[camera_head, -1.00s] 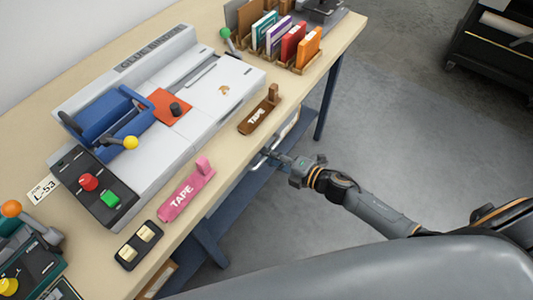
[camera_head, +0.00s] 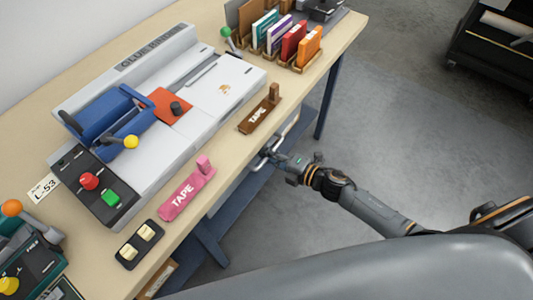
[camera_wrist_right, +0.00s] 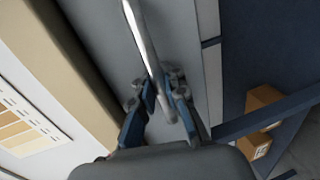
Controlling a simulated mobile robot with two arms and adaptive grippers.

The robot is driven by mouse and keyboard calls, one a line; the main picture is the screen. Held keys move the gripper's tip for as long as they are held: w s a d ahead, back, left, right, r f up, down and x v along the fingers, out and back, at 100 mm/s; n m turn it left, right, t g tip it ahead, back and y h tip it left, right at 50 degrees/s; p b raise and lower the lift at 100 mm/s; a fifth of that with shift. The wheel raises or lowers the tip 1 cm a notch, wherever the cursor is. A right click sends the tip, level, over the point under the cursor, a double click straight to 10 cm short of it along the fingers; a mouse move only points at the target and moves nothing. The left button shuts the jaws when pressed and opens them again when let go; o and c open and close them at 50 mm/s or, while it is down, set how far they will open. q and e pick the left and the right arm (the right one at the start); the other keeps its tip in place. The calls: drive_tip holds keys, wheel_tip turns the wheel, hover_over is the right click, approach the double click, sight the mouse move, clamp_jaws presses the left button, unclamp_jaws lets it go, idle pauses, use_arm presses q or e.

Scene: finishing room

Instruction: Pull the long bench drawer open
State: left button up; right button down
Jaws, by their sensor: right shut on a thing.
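The long drawer's bar handle (camera_head: 291,124) is a bright metal rod below the front edge of the bench (camera_head: 345,38). It also shows in the right wrist view (camera_wrist_right: 141,35), running along the grey drawer front (camera_wrist_right: 182,45). My right gripper (camera_head: 268,157) is at the handle, below the bench edge. In the right wrist view its fingers (camera_wrist_right: 163,103) are closed around the bar. The drawer front is mostly hidden under the bench top in the head view, and I cannot tell any gap there. My left gripper is not in view.
The floor (camera_head: 385,120) right of the bench is clear up to a black cart (camera_head: 490,50).

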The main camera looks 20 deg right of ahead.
drive_tip(key=f+v, duration=0.2)
drive_tip(key=v, duration=0.8)
drive_tip(key=f+v, duration=0.2)
drive_tip(key=v, duration=0.8)
drive_tip(key=shift+s+d+p, duration=0.3)
drive_tip(key=shift+s+d, duration=0.1)
drive_tip(key=shift+s, duration=0.05)
drive_tip(key=c, duration=1.7)
unclamp_jaws()
drive_tip(key=shift+o, duration=0.2)
drive_tip(key=shift+f, duration=0.1)
drive_tip(key=v, duration=1.2)
drive_tip(key=shift+f, duration=0.15)
